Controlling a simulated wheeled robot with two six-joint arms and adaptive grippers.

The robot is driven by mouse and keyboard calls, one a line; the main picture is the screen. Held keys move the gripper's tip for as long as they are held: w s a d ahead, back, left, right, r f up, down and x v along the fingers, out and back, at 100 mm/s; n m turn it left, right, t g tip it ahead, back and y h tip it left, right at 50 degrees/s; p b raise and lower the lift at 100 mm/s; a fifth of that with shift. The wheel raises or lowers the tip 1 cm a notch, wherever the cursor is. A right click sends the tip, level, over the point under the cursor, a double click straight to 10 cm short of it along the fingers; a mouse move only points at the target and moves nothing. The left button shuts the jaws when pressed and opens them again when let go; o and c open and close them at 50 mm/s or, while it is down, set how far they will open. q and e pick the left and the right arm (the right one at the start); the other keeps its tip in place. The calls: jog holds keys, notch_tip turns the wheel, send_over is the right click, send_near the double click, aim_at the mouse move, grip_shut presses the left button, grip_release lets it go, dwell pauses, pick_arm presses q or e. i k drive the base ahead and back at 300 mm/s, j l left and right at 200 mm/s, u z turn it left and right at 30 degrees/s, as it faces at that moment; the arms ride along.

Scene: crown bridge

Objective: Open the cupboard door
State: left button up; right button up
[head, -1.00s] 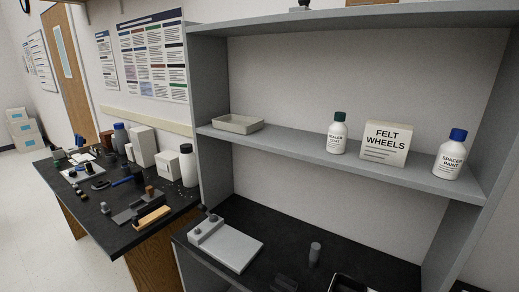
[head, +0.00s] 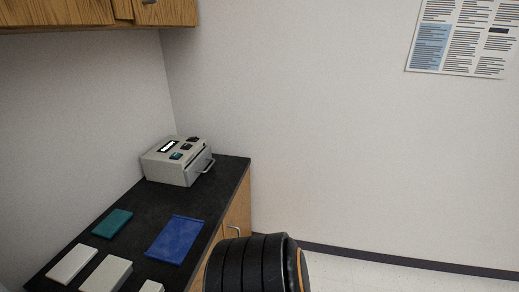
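Wooden wall cupboards (head: 60,13) hang at the top left, cut off by the upper edge; a small metal handle (head: 149,2) shows at the very top. A wooden base cupboard (head: 237,212) stands under the black counter, with a metal handle (head: 233,230) on its front. The visible wooden fronts look shut. A black ribbed arm part of mine covers the lower part of the base cupboard from the bottom edge. Neither gripper's fingers are in view.
The black counter (head: 140,212) bears a grey box-shaped device (head: 178,162) with a front handle, a teal block (head: 113,223), a blue flat item (head: 175,239) and several pale blocks. A poster (head: 463,38) hangs on the wall. Floor (head: 370,272) at the right is clear.

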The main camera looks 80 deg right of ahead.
aim_at(237, 222)
jog(key=z, duration=2.5)
